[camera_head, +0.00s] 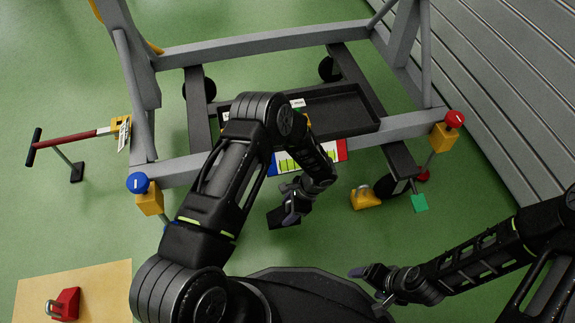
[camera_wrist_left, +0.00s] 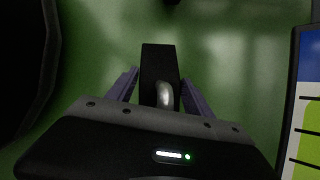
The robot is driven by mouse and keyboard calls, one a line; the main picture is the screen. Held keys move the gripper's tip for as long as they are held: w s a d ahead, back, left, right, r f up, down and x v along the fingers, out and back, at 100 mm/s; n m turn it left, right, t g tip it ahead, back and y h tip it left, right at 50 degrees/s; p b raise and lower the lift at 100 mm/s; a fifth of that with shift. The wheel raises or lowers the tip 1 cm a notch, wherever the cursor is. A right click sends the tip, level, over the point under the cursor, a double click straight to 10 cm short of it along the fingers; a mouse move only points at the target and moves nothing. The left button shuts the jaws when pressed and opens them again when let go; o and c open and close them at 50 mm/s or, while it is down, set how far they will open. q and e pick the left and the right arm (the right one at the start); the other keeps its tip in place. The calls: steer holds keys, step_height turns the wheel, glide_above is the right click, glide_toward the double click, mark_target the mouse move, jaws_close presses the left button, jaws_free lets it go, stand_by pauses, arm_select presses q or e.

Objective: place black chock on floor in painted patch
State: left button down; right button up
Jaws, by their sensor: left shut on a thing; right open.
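The black chock (camera_head: 279,218) is in my left gripper (camera_head: 293,203), in front of the grey stand. In the left wrist view the black chock (camera_wrist_left: 158,62) sits between the two fingers, which are shut on its metal handle (camera_wrist_left: 165,95). Green floor shows around it; I cannot tell how high it is held. A tan rectangular patch (camera_head: 105,290) lies on the floor at the lower left, with a red chock (camera_head: 66,303) on it. I cannot tell whether this is the painted patch. My right gripper (camera_head: 372,283) is open and empty at the lower right.
The grey wheeled stand (camera_head: 270,45) carries a black tray (camera_head: 340,112) and a coloured chart (camera_head: 325,155). A yellow chock (camera_head: 364,198) is on the floor by its caster. Shutter-like slats (camera_head: 515,85) line the right.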

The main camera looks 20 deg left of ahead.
arm_select(q)
steer(key=shift+n, duration=0.3)
steer(key=s+a+r, duration=0.2)
steer(key=a+r, duration=0.1)
steer(key=shift+s+a, duration=0.1)
steer(key=shift+s, duration=0.2)
step_height(320, 180, up, 13)
steer(key=w+a+n, duration=0.1)
steer(key=a, duration=0.2)
steer(key=a+v, duration=0.1)
steer(key=v, duration=2.4)
steer(key=shift+a+r+n+g, duration=0.15)
steer(key=shift+r+n+g, duration=0.25)
steer(key=shift+r, duration=0.05)
